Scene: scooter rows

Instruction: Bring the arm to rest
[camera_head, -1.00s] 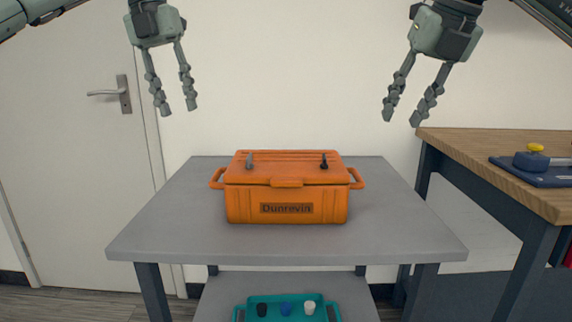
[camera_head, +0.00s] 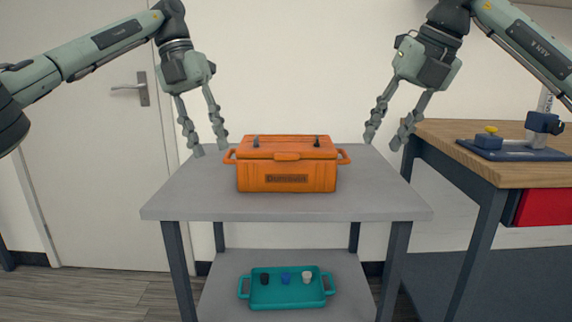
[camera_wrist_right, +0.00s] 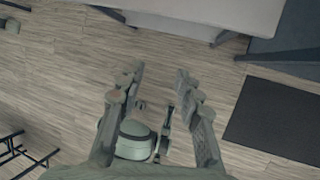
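My left gripper (camera_head: 209,151) is open and empty, fingers pointing down, in the air at the upper left of the head view, in front of the door and wall. My right gripper (camera_head: 383,145) is open and empty, fingers pointing down, in the air on the right side, between the orange case and the wooden bench. In the right wrist view its two fingers (camera_wrist_right: 157,85) are spread apart over bare floor, with nothing between them.
A closed orange case (camera_head: 287,164) stands on a grey table (camera_head: 385,202). A teal tray (camera_head: 287,297) with small black, blue and white items sits on the lower shelf. A wooden bench (camera_head: 510,165) with a blue fixture stands right. A dark mat (camera_wrist_right: 270,119) lies on the floor.

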